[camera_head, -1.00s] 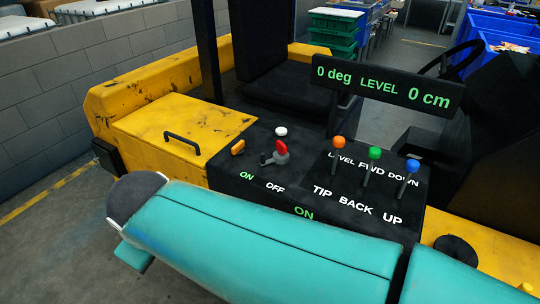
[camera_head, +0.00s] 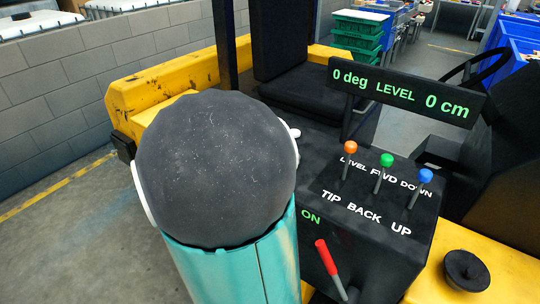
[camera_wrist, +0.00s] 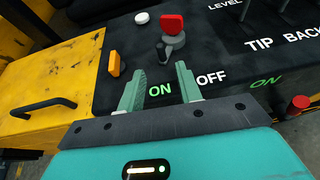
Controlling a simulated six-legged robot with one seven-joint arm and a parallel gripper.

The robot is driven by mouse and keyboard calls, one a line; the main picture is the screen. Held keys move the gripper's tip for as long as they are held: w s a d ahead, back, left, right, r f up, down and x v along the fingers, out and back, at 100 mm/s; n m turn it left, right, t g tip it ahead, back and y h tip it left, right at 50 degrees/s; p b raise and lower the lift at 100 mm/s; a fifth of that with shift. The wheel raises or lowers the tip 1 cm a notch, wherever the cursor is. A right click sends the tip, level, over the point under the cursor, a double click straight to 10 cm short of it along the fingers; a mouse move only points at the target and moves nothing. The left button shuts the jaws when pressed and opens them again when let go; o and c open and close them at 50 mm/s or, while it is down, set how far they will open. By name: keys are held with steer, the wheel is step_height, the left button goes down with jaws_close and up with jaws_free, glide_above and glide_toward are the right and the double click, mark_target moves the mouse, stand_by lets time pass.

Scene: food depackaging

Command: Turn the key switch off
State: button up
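The key switch (camera_wrist: 172,26) has a red key on a grey round base on the black console. Its small grey pointer extends down and left, on the side of the green ON label (camera_wrist: 160,90); the white OFF label (camera_wrist: 211,78) is to the right. My gripper (camera_wrist: 160,76) is open and empty in the wrist view. Its two green fingers straddle the ON label, with the key switch beyond their tips and apart from them. In the head view my arm hides the key switch and most of its labels.
An orange knob (camera_wrist: 114,63) and a white button (camera_wrist: 141,18) sit near the switch. Orange (camera_head: 350,147), green (camera_head: 387,160) and blue (camera_head: 426,176) levers stand to the right. A red-handled lever (camera_head: 326,257) is on the console's front. A display (camera_head: 405,92) rises behind.

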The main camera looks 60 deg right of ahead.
steer(key=x, duration=1.1)
steer(key=shift+s+d+f, duration=0.1)
steer(key=shift+d+f, duration=0.15)
steer(key=shift+d, duration=0.1)
steer(key=shift+c, duration=0.2)
jaws_close()
